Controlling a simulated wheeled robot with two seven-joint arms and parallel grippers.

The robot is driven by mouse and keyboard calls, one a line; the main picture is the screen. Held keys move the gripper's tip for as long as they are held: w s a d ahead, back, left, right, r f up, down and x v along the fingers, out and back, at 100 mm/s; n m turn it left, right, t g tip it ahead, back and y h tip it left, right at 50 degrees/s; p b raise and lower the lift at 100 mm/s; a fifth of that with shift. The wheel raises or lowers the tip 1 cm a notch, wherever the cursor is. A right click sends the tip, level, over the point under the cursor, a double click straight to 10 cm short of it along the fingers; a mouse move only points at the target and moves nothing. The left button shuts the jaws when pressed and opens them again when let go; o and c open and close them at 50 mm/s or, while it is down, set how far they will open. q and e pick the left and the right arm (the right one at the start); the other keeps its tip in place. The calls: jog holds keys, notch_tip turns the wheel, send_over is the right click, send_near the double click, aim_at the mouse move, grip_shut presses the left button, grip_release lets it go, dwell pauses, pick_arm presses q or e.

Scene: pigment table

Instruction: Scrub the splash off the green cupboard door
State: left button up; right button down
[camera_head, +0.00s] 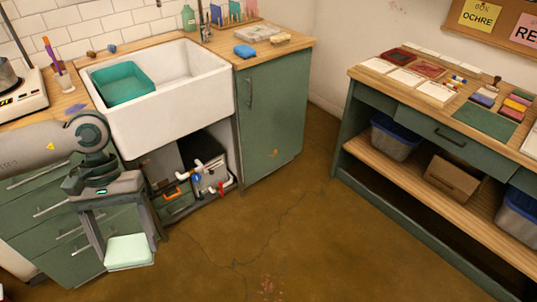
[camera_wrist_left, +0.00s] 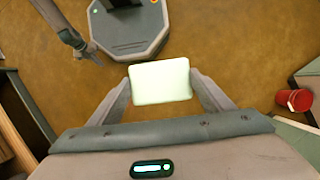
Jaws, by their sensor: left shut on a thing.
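The green cupboard door (camera_head: 268,115) is right of the sink, shut, with a vertical handle. A small orange-brown splash (camera_head: 272,154) marks its lower part. My left gripper (camera_head: 128,240) is shut on a pale, whitish-green sponge-like block (camera_head: 130,252), held in front of the green drawers at lower left, well apart from the door. In the left wrist view the block (camera_wrist_left: 160,81) sits between both fingers. Part of my other arm (camera_wrist_left: 72,38) shows there at upper left; its gripper is too small and blurred to read.
The white sink (camera_head: 185,100) holds a teal basin (camera_head: 122,82). Below it are pipes and a toolbox (camera_head: 175,205). A shelved bench (camera_head: 440,150) stands right. A red cup-like object (camera_wrist_left: 293,100) lies beyond.

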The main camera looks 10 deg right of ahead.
pick_arm(q)
jog(key=shift+f, duration=0.15)
jog(key=w+x, duration=0.1)
jog(key=x, duration=1.3)
jog(key=shift+w+f, duration=0.35)
jog(key=shift+w, duration=0.05)
